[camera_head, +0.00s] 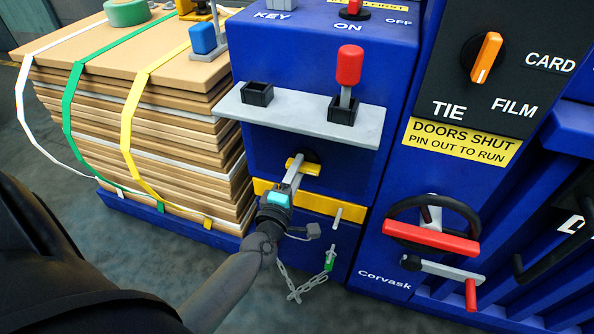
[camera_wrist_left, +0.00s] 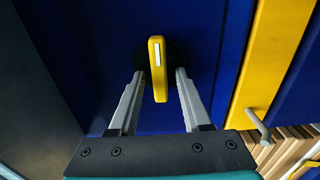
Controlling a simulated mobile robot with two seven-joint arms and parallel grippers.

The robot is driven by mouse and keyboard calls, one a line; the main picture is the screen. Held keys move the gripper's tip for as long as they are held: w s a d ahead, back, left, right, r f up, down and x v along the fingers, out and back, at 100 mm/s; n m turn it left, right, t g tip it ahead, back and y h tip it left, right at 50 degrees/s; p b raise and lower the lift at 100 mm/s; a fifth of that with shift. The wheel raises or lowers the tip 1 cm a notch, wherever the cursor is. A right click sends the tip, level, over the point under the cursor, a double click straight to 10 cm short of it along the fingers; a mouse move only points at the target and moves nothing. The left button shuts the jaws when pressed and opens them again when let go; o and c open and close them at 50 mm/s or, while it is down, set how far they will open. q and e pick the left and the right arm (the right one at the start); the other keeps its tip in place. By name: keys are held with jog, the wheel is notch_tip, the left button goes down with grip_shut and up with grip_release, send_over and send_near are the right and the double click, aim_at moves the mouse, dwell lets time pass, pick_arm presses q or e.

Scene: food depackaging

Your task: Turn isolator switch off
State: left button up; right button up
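A yellow rotary handle (camera_head: 304,166) sits on a black round base on the blue front panel of the machine, below the grey shelf. It looks like the isolator switch, though I read no label on it. In the left wrist view the yellow handle (camera_wrist_left: 158,68), with a pale stripe, stands between my two fingers. My left gripper (camera_head: 294,172) is open around the handle, with a visible gap on each side. Part of the handle is hidden behind the fingers in the head view. My right gripper is not in view.
A grey shelf (camera_head: 290,118) with a red-knobbed lever (camera_head: 349,66) juts out above. An orange selector knob (camera_head: 486,58) and a handwheel (camera_head: 415,208) are to the right. A strapped cardboard stack (camera_head: 165,150) stands left. A chain (camera_head: 296,288) hangs below.

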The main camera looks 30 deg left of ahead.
pick_arm(q)
jog(key=p+v, duration=0.2)
jog(key=v, duration=1.3)
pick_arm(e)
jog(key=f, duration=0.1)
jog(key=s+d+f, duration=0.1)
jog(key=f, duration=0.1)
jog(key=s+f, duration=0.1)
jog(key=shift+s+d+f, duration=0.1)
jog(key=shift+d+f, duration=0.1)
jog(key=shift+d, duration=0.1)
pick_arm(q)
jog(key=shift+s+d, duration=0.1)
jog(key=shift+d, duration=0.05)
